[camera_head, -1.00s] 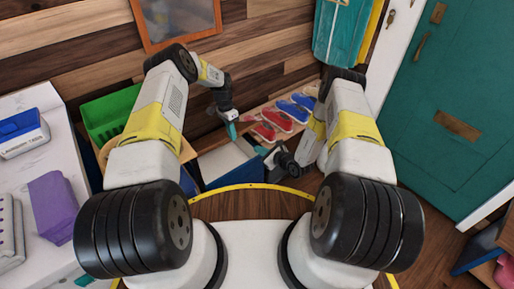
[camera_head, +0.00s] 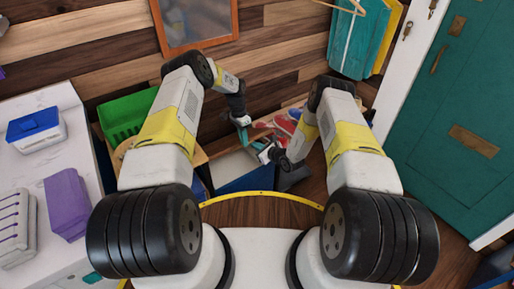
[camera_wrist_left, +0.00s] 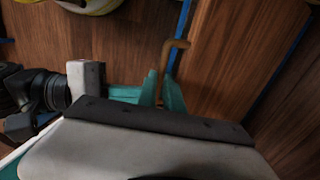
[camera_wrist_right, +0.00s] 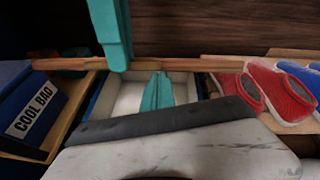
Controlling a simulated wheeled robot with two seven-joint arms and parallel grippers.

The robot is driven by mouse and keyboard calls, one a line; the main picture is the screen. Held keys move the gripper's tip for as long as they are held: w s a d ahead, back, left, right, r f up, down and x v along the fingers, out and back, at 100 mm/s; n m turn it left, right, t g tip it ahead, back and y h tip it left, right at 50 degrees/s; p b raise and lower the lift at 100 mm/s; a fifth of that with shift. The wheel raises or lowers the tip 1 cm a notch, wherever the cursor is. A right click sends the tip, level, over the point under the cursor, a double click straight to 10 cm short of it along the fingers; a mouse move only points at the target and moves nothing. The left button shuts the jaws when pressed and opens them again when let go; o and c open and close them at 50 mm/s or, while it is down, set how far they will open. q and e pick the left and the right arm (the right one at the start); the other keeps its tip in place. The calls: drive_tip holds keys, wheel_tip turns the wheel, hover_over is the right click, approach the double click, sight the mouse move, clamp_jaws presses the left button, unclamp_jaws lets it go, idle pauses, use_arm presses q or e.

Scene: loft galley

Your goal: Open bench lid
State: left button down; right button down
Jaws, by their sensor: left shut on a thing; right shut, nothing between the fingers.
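The bench has a blue front (camera_head: 247,180) and a pale top or inside (camera_head: 232,168); I cannot tell which. It stands low against the plank wall. My left gripper (camera_head: 244,134) is above its back right part. In the left wrist view its teal fingers (camera_wrist_left: 162,92) are shut around the lower end of a bent brass-brown handle (camera_wrist_left: 178,46), seen against wood panels with blue edges. My right gripper (camera_head: 264,153) is close beside it, shut and empty. In the right wrist view its closed teal fingers (camera_wrist_right: 157,92) are over the pale area. The lid's outline is partly hidden by my arms.
Red shoes (camera_wrist_right: 273,92) and blue shoes (camera_wrist_right: 305,75) lie on a wooden shelf at the right. A blue cool bag (camera_wrist_right: 35,105) is at the left. A green bin (camera_head: 127,115) and white counter (camera_head: 85,150) stand left; a teal door (camera_head: 450,110) is right.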

use_arm(q)
drive_tip(key=shift+w+a, duration=0.5)
drive_tip(key=shift+a, duration=0.2)
use_arm(e)
drive_tip(key=shift+r, duration=0.1)
use_arm(q)
drive_tip(key=shift+s+f, duration=0.1)
use_arm(e)
drive_tip(key=shift+w+a+r, duration=0.25)
drive_tip(key=shift+w+r, duration=0.05)
drive_tip(key=shift+r, duration=0.25)
drive_tip(key=shift+w+a+r, duration=0.2)
drive_tip(key=shift+w+r, duration=0.1)
drive_tip(key=shift+r, duration=0.2)
use_arm(q)
drive_tip(key=c, duration=1.5)
unclamp_jaws()
drive_tip(key=shift+d, duration=0.25)
use_arm(e)
drive_tip(key=shift+f, duration=0.1)
use_arm(q)
drive_tip(key=shift+d, duration=0.2)
use_arm(e)
drive_tip(key=shift+s+f, duration=0.1)
